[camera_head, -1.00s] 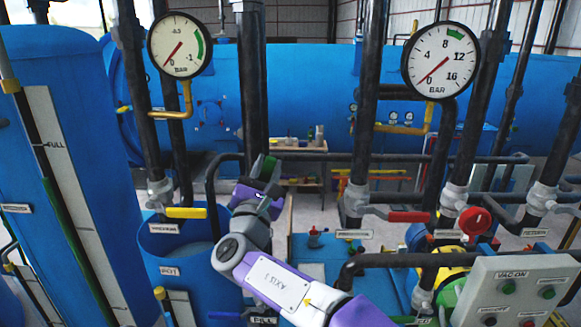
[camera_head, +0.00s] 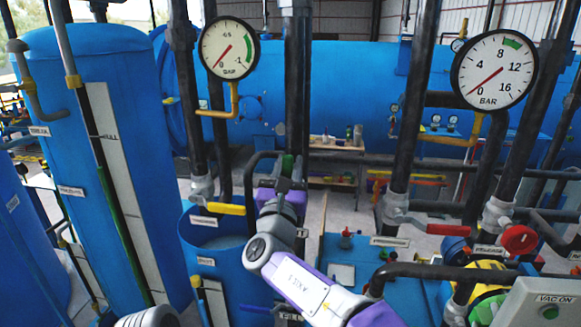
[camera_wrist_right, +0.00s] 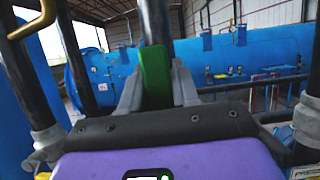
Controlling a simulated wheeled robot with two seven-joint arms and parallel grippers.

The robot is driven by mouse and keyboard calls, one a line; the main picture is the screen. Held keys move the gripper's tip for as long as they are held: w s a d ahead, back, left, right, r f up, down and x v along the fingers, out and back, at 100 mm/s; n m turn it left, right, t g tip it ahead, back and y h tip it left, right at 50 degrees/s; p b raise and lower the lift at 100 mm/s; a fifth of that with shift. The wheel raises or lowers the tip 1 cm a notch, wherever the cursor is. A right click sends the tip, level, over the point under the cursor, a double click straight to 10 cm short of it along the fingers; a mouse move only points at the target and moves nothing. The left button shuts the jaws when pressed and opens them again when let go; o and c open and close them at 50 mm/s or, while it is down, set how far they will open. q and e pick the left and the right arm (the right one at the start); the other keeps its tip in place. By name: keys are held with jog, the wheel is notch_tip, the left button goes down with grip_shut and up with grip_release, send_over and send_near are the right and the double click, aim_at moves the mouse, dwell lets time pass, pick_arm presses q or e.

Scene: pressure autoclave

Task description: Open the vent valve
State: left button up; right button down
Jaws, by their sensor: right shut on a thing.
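The vent valve's green handle (camera_head: 288,166) stands upright in front of a dark vertical pipe, at the middle of the head view. In the right wrist view the green handle (camera_wrist_right: 155,77) rises between the two grey fingers. My right gripper (camera_head: 284,176) is shut on this handle; its fingers press from both sides. My purple and grey right wrist hides the valve body and most of the label beside it, so only its last letter shows. My left gripper is not in view.
A yellow handle (camera_head: 218,209) is close left, above a blue open tank (camera_head: 190,262). A red handle (camera_head: 447,229) and red wheel (camera_head: 519,240) are right. Two gauges (camera_head: 229,48) (camera_head: 493,69) hang above. Dark vertical pipes stand close around the gripper.

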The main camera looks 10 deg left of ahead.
jog(key=shift+a, duration=0.1)
jog(key=c, duration=0.9)
grip_release()
jog(key=shift+s, duration=0.1)
jog(key=b+v, duration=0.2)
jog(key=v, duration=0.5)
jog(key=shift+s+f+b, duration=0.1)
jog(key=shift+s+b, duration=0.1)
jog(key=shift+b, duration=0.1)
